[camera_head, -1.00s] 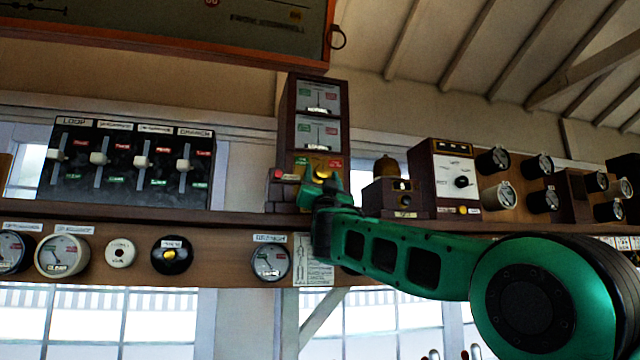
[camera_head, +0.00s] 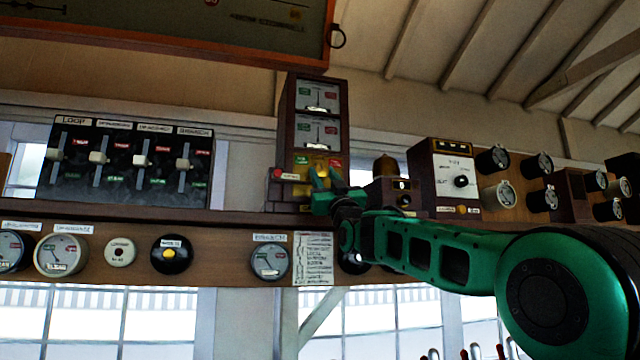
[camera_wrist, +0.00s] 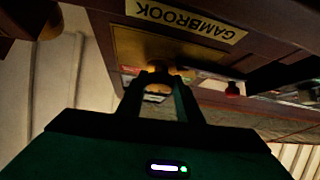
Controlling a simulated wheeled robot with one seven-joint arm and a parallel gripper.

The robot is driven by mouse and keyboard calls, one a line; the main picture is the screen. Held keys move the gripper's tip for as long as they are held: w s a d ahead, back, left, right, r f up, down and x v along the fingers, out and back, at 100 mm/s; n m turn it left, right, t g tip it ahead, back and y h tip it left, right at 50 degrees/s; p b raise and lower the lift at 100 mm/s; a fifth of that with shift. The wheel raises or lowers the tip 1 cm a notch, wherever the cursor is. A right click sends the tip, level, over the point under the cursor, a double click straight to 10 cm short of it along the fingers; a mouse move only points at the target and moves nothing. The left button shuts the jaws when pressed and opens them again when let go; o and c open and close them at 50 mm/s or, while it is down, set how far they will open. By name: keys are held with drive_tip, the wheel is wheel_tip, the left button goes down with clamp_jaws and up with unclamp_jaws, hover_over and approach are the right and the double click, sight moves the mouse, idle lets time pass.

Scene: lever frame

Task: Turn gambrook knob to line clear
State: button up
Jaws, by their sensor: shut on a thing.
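The Gambrook instrument is a tall dark wooden case (camera_head: 288,130) with two stacked dials, standing on the shelf. Its brass knob plate (camera_head: 318,162) is low on the front, with green and red labels beside it. In the wrist view the GAMBROOK label (camera_wrist: 185,18) appears upside down above the brass knob (camera_wrist: 158,76). My gripper (camera_wrist: 160,80) is shut on this knob, one finger on each side. In the head view my gripper (camera_head: 320,182) is at the plate and mostly hides the knob. Which way the knob points cannot be read.
A red plunger (camera_head: 277,174) on a small box is just left of my gripper. A wooden bell box (camera_head: 385,195) stands close on the right. A black panel of slide levers (camera_head: 125,165) is far left. Round dials line the board below the shelf.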

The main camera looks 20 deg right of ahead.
drive_tip(key=n+g+y, duration=0.1)
drive_tip(key=n+y, duration=0.2)
drive_tip(key=n+g+y, duration=0.2)
drive_tip(key=n+y, duration=0.1)
drive_tip(key=n+g+y, duration=0.1)
drive_tip(key=n+y, duration=0.1)
drive_tip(key=n, duration=0.2)
drive_tip(key=shift+d+r+y, duration=0.1)
drive_tip(key=shift+d+y, duration=0.25)
drive_tip(key=shift+y, duration=0.05)
drive_tip(key=shift+n+g, duration=0.4)
drive_tip(key=shift+n, duration=0.1)
drive_tip(key=o, duration=1)
drive_tip(key=shift+o, duration=0.2)
drive_tip(key=v, duration=1)
drive_tip(key=shift+f, duration=0.3)
drive_tip(key=shift+s+d, duration=0.1)
drive_tip(key=shift+d, duration=0.05)
